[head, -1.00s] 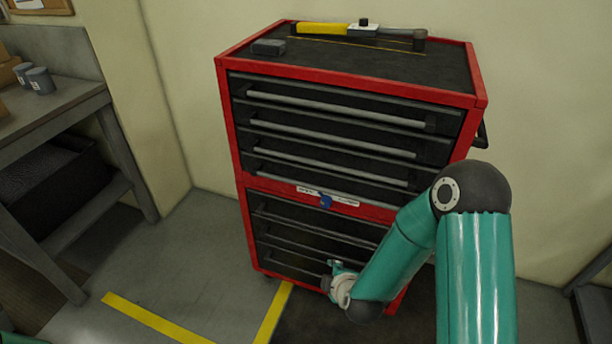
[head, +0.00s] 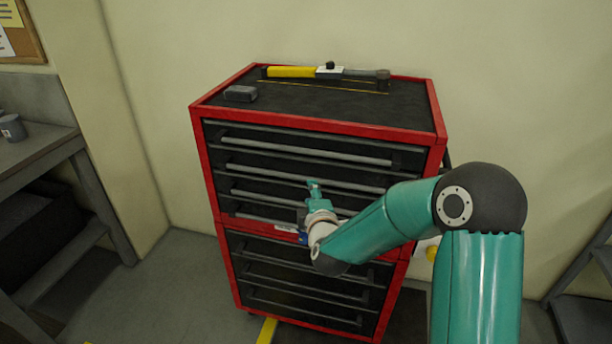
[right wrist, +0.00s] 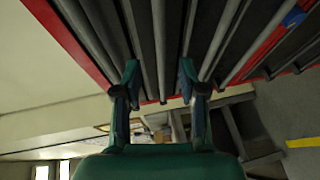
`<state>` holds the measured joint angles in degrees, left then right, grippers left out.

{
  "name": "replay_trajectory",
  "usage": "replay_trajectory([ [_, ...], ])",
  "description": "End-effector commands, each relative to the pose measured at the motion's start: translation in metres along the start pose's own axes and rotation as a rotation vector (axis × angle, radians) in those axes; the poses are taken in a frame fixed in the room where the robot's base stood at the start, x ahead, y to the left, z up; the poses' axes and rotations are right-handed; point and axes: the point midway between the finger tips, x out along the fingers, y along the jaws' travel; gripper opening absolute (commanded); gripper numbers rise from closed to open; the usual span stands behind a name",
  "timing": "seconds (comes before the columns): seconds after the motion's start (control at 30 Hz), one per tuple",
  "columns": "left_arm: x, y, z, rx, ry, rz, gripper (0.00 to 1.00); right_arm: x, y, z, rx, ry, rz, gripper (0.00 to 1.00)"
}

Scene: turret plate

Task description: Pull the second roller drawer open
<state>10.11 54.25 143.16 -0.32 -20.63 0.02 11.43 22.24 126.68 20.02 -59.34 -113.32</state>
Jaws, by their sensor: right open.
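The red and black roller cabinet (head: 205,165) stands ahead of me, all its drawers looking shut. The second drawer's long grey handle bar (head: 265,173) runs across the upper part, below the top drawer's bar (head: 300,150). My right gripper (head: 315,184) is in front of the cabinet face at about the height of the second bar. In the right wrist view my right gripper (right wrist: 160,78) is open, and a grey bar (right wrist: 159,45) shows between its two fingers. I cannot tell whether the fingers touch it. My left gripper is out of view.
A yellow-handled tool (head: 325,72) and a small dark block (head: 240,93) lie on the cabinet top. A grey workbench (head: 45,145) stands at the left. A dark shelf frame (head: 590,300) is at the lower right. The floor before the bench is clear.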

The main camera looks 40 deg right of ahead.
Motion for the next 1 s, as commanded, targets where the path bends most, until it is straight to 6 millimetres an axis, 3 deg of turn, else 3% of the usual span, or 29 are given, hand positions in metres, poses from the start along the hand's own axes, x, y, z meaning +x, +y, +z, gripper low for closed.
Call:
replay_trajectory([
  [0.2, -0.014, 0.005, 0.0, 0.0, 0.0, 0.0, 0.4, 0.048, 0.002, 0.0, 0.0, -0.001, -0.001, 0.41],
  [0.4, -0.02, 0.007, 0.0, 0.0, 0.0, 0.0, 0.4, 0.079, 0.001, 0.0, 0.0, 0.0, -0.001, 0.41],
  [0.6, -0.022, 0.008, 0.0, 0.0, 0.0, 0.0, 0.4, 0.091, 0.0, 0.0, 0.0, 0.0, -0.001, 0.41],
  [0.87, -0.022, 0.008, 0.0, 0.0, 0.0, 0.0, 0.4, 0.093, -0.001, 0.0, -0.001, 0.001, -0.001, 0.41],
  [1.0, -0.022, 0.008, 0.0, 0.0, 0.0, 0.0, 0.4, 0.093, -0.001, -0.001, -0.001, 0.002, -0.001, 0.23],
])
